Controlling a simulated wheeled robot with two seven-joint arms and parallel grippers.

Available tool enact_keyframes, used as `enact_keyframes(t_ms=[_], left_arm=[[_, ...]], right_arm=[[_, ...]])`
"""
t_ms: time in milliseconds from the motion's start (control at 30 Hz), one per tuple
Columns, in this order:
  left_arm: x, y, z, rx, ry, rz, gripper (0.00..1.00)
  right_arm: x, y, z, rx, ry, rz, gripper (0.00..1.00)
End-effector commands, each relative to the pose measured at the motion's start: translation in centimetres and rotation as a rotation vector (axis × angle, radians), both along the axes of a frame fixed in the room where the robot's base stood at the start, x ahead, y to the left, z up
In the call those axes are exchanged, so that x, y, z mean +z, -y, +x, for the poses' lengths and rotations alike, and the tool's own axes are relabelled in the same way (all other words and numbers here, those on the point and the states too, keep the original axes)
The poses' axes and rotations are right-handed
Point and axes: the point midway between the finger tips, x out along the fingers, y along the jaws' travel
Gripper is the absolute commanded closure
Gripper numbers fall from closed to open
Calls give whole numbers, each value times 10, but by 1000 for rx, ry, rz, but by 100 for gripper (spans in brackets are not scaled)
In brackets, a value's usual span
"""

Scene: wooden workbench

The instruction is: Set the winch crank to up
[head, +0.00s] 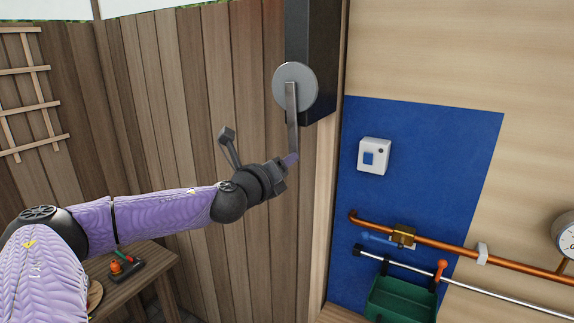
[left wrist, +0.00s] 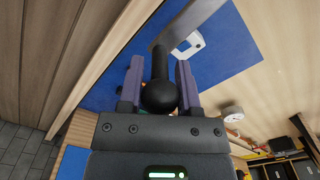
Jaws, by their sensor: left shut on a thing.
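The winch crank is a flat grey metal arm (head: 292,120) that hangs down from a round grey disc (head: 295,84) on a dark box (head: 322,60). Its lower end is at my left gripper (head: 287,161). In the left wrist view, the crank's black handle with a round knob (left wrist: 159,96) lies between the two purple fingers of my left gripper, which is shut on it. The grey crank arm (left wrist: 185,25) runs up and to the right from the handle there. My right gripper is not in view.
A blue panel (head: 422,140) to the right carries a white switch box (head: 374,156). Below are a copper pipe (head: 445,245), a steel pipe and a green bin (head: 400,300). A wooden plank wall stands behind my left arm. A small table (head: 135,285) is at the lower left.

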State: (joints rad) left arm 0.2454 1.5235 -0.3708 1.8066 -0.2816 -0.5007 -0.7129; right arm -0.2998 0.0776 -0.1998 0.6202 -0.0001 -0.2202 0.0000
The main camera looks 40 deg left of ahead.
Motion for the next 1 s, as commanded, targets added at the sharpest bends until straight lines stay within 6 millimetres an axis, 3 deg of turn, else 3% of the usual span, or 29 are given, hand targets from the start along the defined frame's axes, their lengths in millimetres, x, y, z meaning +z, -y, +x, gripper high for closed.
enact_keyframes(t_ms=[500, 533, 600, 1000], left_arm=[[-3, -2, -1, 3, -11, 15, 100], [-3, -2, -1, 4, -10, 15, 53], [-3, -2, -1, 4, -9, 15, 42], [0, -2, 0, 2, -4, 16, 42]], right_arm=[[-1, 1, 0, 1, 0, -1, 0], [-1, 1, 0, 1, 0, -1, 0], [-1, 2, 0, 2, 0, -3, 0], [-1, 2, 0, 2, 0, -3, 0]])
